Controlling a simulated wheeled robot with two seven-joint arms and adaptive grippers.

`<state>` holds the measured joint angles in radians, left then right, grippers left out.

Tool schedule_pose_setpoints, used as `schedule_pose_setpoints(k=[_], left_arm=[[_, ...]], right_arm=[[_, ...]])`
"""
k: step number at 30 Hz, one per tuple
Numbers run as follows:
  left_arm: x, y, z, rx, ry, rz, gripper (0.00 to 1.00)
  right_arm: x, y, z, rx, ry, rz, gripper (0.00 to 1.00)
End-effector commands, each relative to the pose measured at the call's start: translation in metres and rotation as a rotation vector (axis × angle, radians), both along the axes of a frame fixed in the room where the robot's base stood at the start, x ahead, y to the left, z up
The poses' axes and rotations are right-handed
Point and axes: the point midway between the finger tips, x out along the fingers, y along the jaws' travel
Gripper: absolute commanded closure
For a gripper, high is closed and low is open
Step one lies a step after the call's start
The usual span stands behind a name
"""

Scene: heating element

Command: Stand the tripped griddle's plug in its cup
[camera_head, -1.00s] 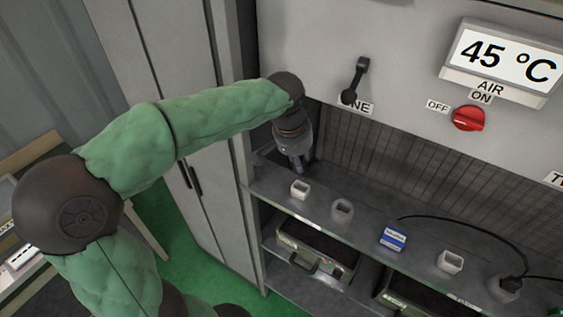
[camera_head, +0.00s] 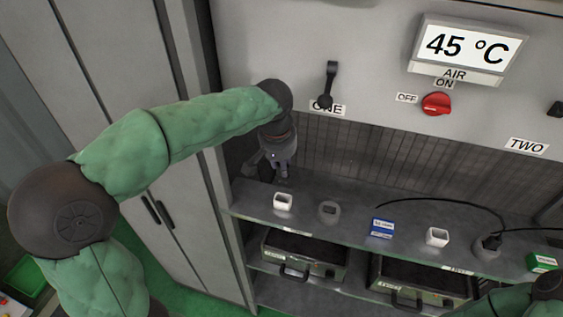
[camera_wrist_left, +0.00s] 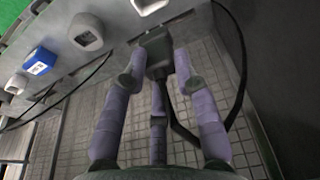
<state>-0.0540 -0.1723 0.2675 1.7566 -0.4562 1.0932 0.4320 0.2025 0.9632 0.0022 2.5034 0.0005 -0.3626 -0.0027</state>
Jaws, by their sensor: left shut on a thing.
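My left gripper (camera_head: 282,174) is over the left end of the shelf, behind the leftmost white cup (camera_head: 283,201). In the left wrist view its fingers (camera_wrist_left: 157,75) are shut on a black plug (camera_wrist_left: 159,52) with a black cable hanging from it. In the head view the gripper mostly hides this plug. A grey cup (camera_head: 329,211) stands right of the white one; both look empty. Further right are another white cup (camera_head: 437,237) and a grey cup (camera_head: 487,250) with a second black plug (camera_head: 491,241) standing in it. My right gripper is out of view.
A blue box (camera_head: 382,227) stands between the cup pairs, and a green box (camera_head: 543,262) is at right. Two griddles (camera_head: 304,254) (camera_head: 420,284) sit below the shelf. Above are a lever (camera_head: 329,85), a red knob (camera_head: 436,104) and a 45 °C display (camera_head: 472,46).

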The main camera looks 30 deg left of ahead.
Motion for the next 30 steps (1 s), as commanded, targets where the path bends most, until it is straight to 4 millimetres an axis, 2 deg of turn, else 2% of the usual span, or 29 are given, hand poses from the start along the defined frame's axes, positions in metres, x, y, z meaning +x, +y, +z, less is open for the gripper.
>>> schedule_pose_setpoints(k=[18,30], left_arm=[[0.0,0.0,-0.05,0.0,0.0,-0.001,1.0],[0.0,0.0,-0.057,0.0,0.0,-0.001,1.0]], right_arm=[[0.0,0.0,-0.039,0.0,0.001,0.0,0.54],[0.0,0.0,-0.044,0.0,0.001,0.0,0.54]])
